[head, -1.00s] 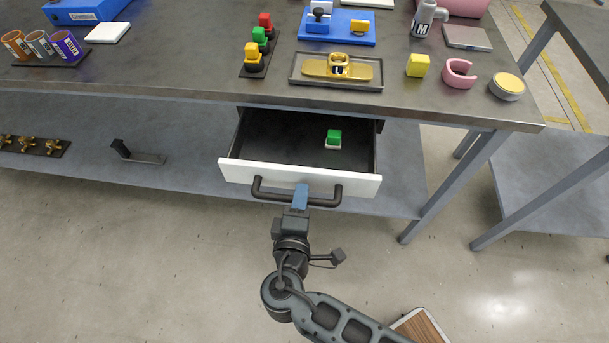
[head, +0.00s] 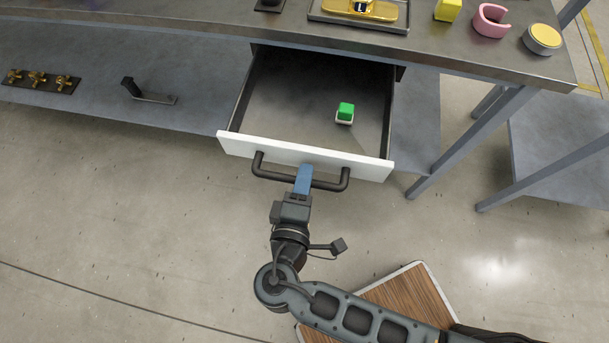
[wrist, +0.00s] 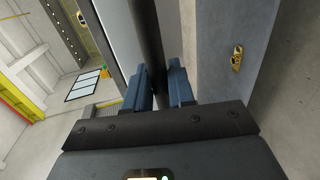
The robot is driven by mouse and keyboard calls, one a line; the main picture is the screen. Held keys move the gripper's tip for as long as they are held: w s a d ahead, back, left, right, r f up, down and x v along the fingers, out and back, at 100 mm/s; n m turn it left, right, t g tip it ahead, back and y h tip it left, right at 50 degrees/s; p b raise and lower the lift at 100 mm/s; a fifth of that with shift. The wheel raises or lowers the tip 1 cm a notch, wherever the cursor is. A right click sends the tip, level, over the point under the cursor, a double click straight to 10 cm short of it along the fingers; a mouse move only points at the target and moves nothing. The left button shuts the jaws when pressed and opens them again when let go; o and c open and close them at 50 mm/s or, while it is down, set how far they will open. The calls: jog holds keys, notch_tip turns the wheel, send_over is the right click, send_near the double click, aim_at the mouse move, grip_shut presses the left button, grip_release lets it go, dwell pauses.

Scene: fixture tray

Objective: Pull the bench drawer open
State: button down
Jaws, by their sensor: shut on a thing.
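The bench drawer (head: 306,156) has a white front and a dark handle (head: 331,187), and it stands well out from under the bench top. My gripper (head: 304,178) is at the middle of the handle bar, with its blue fingers shut on it. In the wrist view my gripper (wrist: 162,88) has a finger on each side of the dark handle bar (wrist: 152,50). A green and white block (head: 345,113) lies inside the drawer toward the right. The fingers hide the middle of the handle in the head view.
The bench top (head: 225,25) carries a tray with a gold part, a yellow block, a pink ring and a round yellow-topped tin (head: 542,39). The lower shelf (head: 60,105) holds brass valves. A bench leg (head: 470,145) stands right of the drawer.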

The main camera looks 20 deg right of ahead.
jog(key=c, duration=1.1)
grip_release()
jog(key=b+v, duration=0.1)
jog(key=v, duration=0.6)
jog(key=shift+s+a, duration=0.3)
jog(key=s+d+f+m+g+y, duration=0.1)
jog(key=s+d+f+g+y, duration=0.15)
jog(key=s+y, duration=0.2)
jog(key=s+d+f+m+g+y, duration=0.1)
jog(key=s+d+f+g+y, duration=0.1)
jog(key=s+d+f+y, duration=0.3)
jog(key=s+d+r+m+t, duration=0.2)
jog(key=r+m, duration=0.1)
jog(key=r, duration=0.5)
jog(key=s+d+r+m+t, duration=0.2)
jog(key=s+d+r+m, duration=0.1)
jog(key=r, duration=0.5)
jog(key=s+d+r+m+t, duration=0.2)
jog(key=d+r+t, duration=0.1)
jog(key=r, duration=0.5)
jog(key=shift+s+d+r+m, duration=0.1)
jog(key=shift+s+r+m, duration=0.15)
jog(key=shift+r+m, duration=0.15)
